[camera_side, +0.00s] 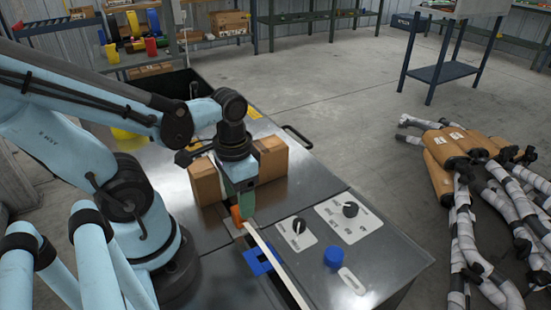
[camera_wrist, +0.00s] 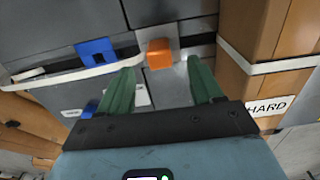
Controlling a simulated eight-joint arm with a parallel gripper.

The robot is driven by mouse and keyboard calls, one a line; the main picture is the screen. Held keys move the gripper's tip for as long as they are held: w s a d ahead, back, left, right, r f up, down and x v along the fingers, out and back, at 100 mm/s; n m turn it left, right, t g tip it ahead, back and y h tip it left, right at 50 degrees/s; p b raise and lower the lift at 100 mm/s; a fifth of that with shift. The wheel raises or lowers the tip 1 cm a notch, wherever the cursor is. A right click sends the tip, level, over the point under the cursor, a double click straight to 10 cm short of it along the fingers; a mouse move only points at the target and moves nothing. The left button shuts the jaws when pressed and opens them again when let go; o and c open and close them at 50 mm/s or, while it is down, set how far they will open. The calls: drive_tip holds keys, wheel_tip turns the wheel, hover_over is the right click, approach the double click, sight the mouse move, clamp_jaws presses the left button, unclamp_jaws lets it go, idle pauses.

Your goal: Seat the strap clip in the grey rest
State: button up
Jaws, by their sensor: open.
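The orange strap clip (camera_wrist: 159,54) sits on the white strap (camera_wrist: 85,74) in the wrist view. It lies between and just past the tips of my gripper's green fingers (camera_wrist: 161,66), with a gap on each side. In the side view the clip (camera_side: 236,215) shows at the left of my gripper (camera_side: 244,203), partly hidden by it. My gripper is open and holds nothing. A pale grey strip (camera_wrist: 168,84) shows under the clip; I cannot tell whether it is the grey rest or whether the clip touches it.
A blue bracket (camera_side: 258,262) is on the bench top beside the strap. Brown boxes (camera_side: 205,181) stand close around my gripper.

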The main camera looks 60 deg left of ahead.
wheel_tip(320, 180, up, 7)
drive_tip(key=shift+r, duration=0.2)
idle(0.4)
drive_tip(key=w+d+r+t, duration=0.1)
drive_tip(key=w+d+t, duration=0.1)
drive_tip(key=w+t, duration=0.5)
drive_tip(key=shift+w, duration=1.55)
